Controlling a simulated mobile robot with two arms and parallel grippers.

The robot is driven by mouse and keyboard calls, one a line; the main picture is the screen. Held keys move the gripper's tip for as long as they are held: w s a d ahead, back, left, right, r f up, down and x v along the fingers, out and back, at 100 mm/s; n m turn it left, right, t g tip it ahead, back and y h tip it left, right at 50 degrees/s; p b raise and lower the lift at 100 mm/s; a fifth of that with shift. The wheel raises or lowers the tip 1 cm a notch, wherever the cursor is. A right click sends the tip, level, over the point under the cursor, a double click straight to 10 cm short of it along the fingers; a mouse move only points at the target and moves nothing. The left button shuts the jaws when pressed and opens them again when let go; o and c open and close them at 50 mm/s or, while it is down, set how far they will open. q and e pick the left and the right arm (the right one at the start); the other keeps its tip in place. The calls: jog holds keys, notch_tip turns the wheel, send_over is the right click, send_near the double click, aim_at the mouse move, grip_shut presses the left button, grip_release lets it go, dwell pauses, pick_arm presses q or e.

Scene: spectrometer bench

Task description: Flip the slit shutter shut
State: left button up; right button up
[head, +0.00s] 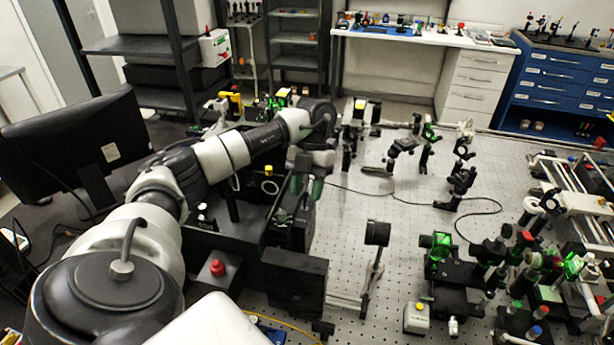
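My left arm reaches in from the left, and its gripper (307,186) hangs fingers down over the right end of a black bench instrument (228,240). Two green fingertips show with a gap between them, and nothing is seen held there. A dark upright part of the instrument (300,222) stands just below the fingertips; I cannot tell whether they touch it. I cannot make out the slit shutter or its position; it may be small or hidden by the gripper. My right gripper is out of the picture.
A red knob (217,267) and a black box (294,284) are in front. Green-lit optics (438,246) crowd the right. A monitor (80,150) stands at left.

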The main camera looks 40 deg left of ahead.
pick_arm(q)
jog(key=p+v, duration=0.2)
jog(key=v, duration=0.8)
jog(key=shift+w+r, duration=0.15)
jog(key=shift+r, duration=0.25)
jog(key=shift+f, duration=0.1)
